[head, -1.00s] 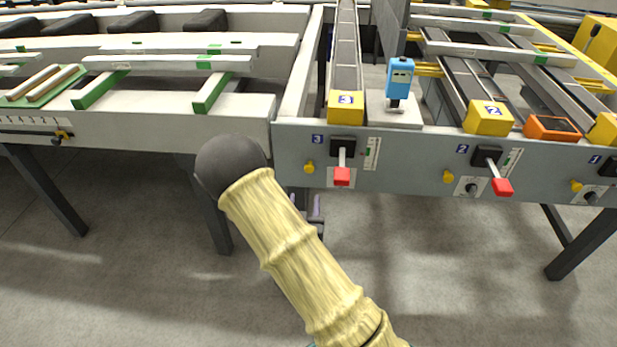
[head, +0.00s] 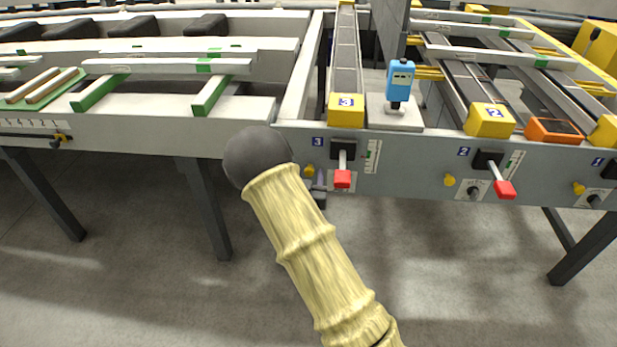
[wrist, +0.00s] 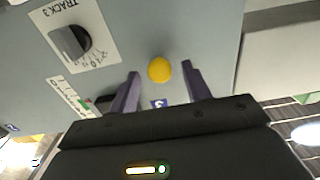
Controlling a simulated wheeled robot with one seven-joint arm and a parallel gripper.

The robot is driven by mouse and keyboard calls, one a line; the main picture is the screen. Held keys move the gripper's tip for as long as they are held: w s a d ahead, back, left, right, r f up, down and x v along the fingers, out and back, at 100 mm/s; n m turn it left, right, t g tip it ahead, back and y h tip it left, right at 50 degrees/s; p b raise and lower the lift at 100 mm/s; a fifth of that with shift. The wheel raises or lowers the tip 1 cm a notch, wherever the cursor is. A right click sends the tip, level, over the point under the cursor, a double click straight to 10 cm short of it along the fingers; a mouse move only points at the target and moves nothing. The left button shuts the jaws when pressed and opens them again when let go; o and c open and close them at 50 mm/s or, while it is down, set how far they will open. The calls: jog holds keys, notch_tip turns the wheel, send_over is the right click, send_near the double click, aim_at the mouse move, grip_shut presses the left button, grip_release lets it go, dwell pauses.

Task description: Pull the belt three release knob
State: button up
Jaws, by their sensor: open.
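The belt three release knob (wrist: 160,69) is a small round yellow knob on the grey front panel, near a blue label 3. In the wrist view it lies between and just beyond the tips of my open gripper (wrist: 160,78), with a gap on each side. I cannot tell how far the fingertips are from the panel. In the head view the knob (head: 309,170) is left of the red-ended lever of belt three (head: 342,178). My gripper (head: 318,180) is in front of the panel beside it, partly hidden by my arm.
A black dial marked TRACK 3 (wrist: 73,42) is close by on the panel. Belt two has its own yellow knob (head: 449,181) and red-ended lever (head: 504,189). A blue handheld device (head: 400,80) stands on the ledge above. Floor below is clear.

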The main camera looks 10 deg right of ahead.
grip_shut()
jog(key=shift+s+a, duration=0.15)
jog(key=shift+s, duration=0.05)
jog(key=shift+s+f, duration=0.1)
jog(key=shift+s, duration=0.5)
jog(key=shift+s+a, duration=0.15)
jog(key=shift+a, duration=0.05)
jog(key=shift+c, duration=1.1)
grip_release()
jog(key=shift+o, duration=1.1)
jog(key=shift+s, duration=0.15)
